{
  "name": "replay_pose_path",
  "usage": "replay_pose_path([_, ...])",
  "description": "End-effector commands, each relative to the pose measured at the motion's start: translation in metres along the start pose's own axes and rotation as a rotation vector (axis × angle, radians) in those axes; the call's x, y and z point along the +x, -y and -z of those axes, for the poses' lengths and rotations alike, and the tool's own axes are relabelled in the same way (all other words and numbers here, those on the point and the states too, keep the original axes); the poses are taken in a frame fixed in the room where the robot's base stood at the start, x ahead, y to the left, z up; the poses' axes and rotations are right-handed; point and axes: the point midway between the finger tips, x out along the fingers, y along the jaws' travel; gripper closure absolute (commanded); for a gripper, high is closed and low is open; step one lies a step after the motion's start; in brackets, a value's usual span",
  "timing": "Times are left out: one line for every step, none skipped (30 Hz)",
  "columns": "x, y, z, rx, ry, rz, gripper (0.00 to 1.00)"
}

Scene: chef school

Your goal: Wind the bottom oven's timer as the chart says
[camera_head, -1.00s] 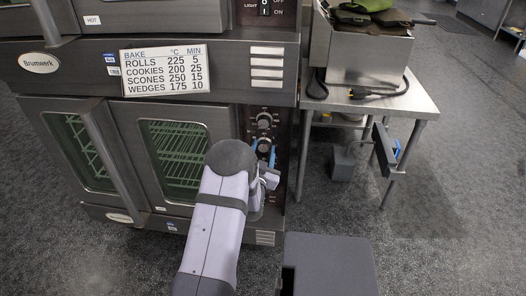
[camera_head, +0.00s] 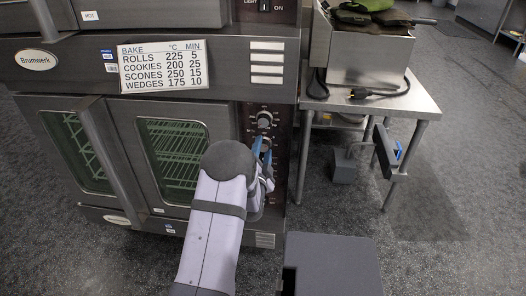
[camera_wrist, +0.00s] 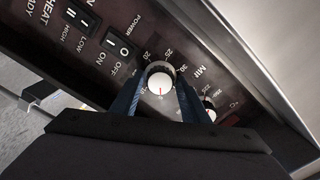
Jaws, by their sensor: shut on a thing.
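The bake chart (camera_head: 162,66) on the oven front reads rolls 225 °C 5 min, cookies 200/25, scones 250/15, wedges 175/10. In the wrist view the timer knob (camera_wrist: 160,84), marked MIN, has a pale face with a red mark pointing roughly down in the picture. Numbers such as 20, 25 and 30 show around it. My gripper (camera_wrist: 160,97) has its blue fingers on both sides of this knob, shut on it. In the head view my gripper (camera_head: 263,150) is at the bottom oven's control panel, and my arm hides part of the panel.
Another knob (camera_head: 264,121) is above my gripper on the panel; it also shows in the wrist view (camera_wrist: 209,113), close to the right finger. Power (camera_wrist: 118,44) and heat (camera_wrist: 78,18) switches are at upper left. A steel table (camera_head: 408,101) stands to the right.

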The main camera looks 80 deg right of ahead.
Motion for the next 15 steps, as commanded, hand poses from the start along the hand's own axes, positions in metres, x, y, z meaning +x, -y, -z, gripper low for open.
replay_pose_path([-0.0004,-0.001,-0.0003,0.01,0.001,-0.002,0.81])
replay_pose_path([-0.0004,-0.001,-0.0003,0.016,0.001,-0.002,0.81])
replay_pose_path([-0.0004,-0.001,-0.0003,0.022,0.001,-0.002,0.81])
replay_pose_path([-0.0004,-0.0009,-0.0003,0.025,0.001,-0.002,0.81])
replay_pose_path([-0.0004,-0.0009,-0.0003,0.027,0.001,-0.002,0.81])
replay_pose_path([-0.0004,-0.0009,-0.0002,0.029,0.001,-0.002,0.81])
replay_pose_path([-0.0004,-0.0009,-0.0002,0.03,0.001,-0.003,0.81])
replay_pose_path([-0.0004,-0.0009,-0.0002,0.031,0.001,-0.003,0.81])
replay_pose_path([-0.0004,-0.0009,-0.0002,0.031,0.001,-0.003,0.81])
replay_pose_path([-0.0004,-0.0009,-0.0002,0.031,0.001,-0.003,0.81])
replay_pose_path([-0.0005,-0.0009,-0.0002,0.031,0.001,-0.003,0.81])
replay_pose_path([-0.0004,-0.0009,-0.0002,0.031,0.001,-0.003,0.81])
replay_pose_path([-0.0005,-0.0009,-0.0003,0.031,0.001,-0.003,0.81])
replay_pose_path([-0.0005,-0.0009,-0.0003,0.031,0.001,-0.003,0.81])
replay_pose_path([-0.0004,-0.001,-0.0003,0.031,0.001,-0.003,0.81])
